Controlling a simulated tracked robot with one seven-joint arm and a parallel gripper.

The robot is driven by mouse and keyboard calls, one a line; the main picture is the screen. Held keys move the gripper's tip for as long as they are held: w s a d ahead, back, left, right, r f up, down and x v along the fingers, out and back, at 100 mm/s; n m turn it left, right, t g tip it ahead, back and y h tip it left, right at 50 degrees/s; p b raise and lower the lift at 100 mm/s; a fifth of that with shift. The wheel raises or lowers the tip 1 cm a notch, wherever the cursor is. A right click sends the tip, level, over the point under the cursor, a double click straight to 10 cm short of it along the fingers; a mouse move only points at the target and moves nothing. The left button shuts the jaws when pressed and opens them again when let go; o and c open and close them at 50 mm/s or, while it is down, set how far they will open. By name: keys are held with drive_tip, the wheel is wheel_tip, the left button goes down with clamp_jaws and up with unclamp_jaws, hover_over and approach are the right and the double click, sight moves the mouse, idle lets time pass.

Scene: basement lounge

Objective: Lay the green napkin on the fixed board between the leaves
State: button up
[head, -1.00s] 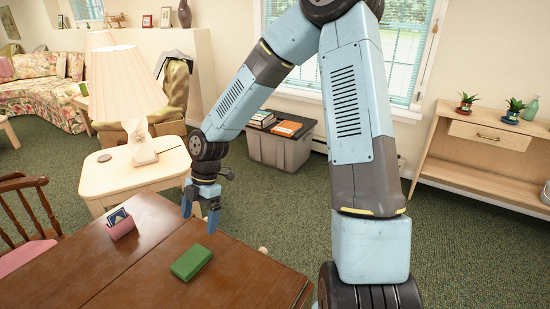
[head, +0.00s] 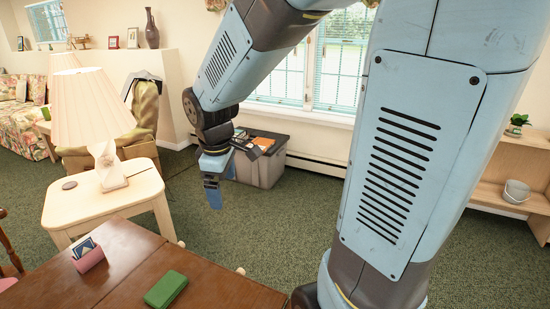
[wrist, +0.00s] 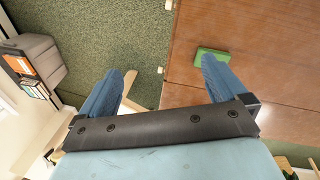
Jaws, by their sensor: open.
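The green napkin (head: 166,289) is a small folded block. It lies flat on the brown wooden table, on the panel (head: 222,284) to the right of a seam. Another panel (head: 122,250) lies left of that seam; I cannot tell which panel is the fixed board. My gripper (head: 213,197) points down, open and empty, past the table's far edge in the head view. In the wrist view, the napkin (wrist: 222,57) shows beside and partly behind the right finger of my gripper (wrist: 162,66), apart from it.
A pink holder (head: 88,258) with dark cards stands on the left panel. Small pale knobs (head: 240,271) sit at the table edge. A cream side table (head: 110,203) with a lamp (head: 90,110) stands behind. A grey bin (head: 262,165) stands by the window. Carpet between is clear.

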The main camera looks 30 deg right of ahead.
drive_tip(key=s+d+r+m+t, duration=0.3)
drive_tip(key=s+d+r+m, duration=0.4)
drive_tip(key=s+r+m, duration=0.3)
drive_tip(key=s, duration=0.2)
drive_tip(key=shift+s+d+r+m+t+y, duration=0.3)
drive_tip(key=shift+r+m+y, duration=0.1)
